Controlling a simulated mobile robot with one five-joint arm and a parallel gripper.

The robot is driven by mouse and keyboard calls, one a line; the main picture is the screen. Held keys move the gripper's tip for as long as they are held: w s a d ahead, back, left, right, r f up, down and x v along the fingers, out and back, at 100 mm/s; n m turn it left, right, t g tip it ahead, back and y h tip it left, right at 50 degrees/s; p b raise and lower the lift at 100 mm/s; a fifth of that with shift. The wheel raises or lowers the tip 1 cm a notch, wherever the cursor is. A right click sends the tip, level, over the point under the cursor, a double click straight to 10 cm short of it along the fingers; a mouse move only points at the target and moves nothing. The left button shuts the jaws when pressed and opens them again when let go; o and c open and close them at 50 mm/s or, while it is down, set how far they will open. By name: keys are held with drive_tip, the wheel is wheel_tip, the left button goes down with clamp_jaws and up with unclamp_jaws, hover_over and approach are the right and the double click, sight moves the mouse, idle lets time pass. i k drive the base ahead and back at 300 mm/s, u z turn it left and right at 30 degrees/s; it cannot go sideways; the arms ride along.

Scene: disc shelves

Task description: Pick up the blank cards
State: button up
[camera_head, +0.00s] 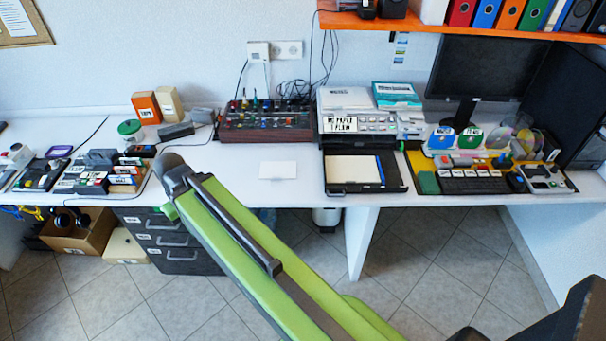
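A small flat white rectangle (278,170) lies on the desk left of the printer, near the front edge. It looks like blank card or paper, but I cannot tell whether it is one sheet or a stack. A wider white sheet or pad (353,169) lies in the black tray (393,177) in front of the printer, with a blue strip at its right side. I cannot tell from this view which of these are the blank cards. My green arm crosses the lower middle of the picture. My gripper's fingers do not show.
A mixer-like panel with knobs (266,120) stands behind the small white rectangle. The printer (358,122) is to its right. A keyboard (475,183) and monitor (480,72) are further right. Boxes and cartridges crowd the left. Bare desk surrounds the rectangle; drawers (172,240) stand below.

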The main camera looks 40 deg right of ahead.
sight(338, 169)
drive_tip(key=u, duration=0.75)
drive_tip(key=k, duration=0.15)
drive_tip(key=u, duration=1.65)
drive_tip(key=k, duration=1.5)
drive_tip(key=z, duration=0.35)
